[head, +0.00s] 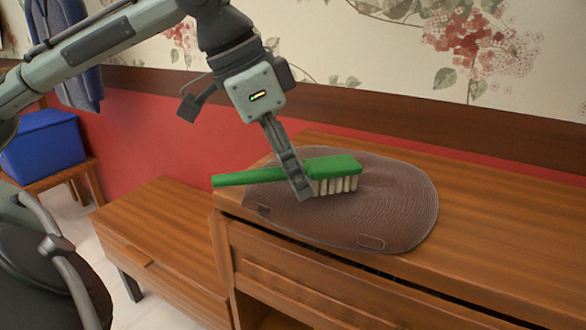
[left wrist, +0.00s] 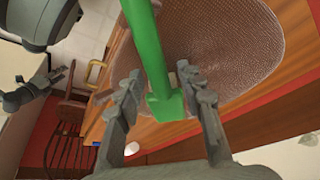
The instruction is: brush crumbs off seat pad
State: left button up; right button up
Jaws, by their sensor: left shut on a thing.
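A green brush (head: 335,167) with pale bristles is in my left gripper (head: 303,190), its handle pointing left and its bristles facing down. The bristles are at or just above the brown oval seat pad (head: 400,205); I cannot tell whether they touch. The pad lies flat on the wooden cabinet top (head: 490,240). In the left wrist view the brush (left wrist: 157,60) runs between the two fingers (left wrist: 165,108), with the pad (left wrist: 230,45) beyond. No crumbs can be made out on the pad.
A lower wooden surface (head: 175,240) adjoins the cabinet on the left. A blue bin (head: 42,143) stands on a small wooden stand farther left. The wallpapered wall (head: 330,40) rises behind. The cabinet top is clear right of the pad.

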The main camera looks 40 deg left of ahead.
pick_arm(q)
jog(key=shift+f+b, duration=0.75)
jog(key=shift+f, duration=0.05)
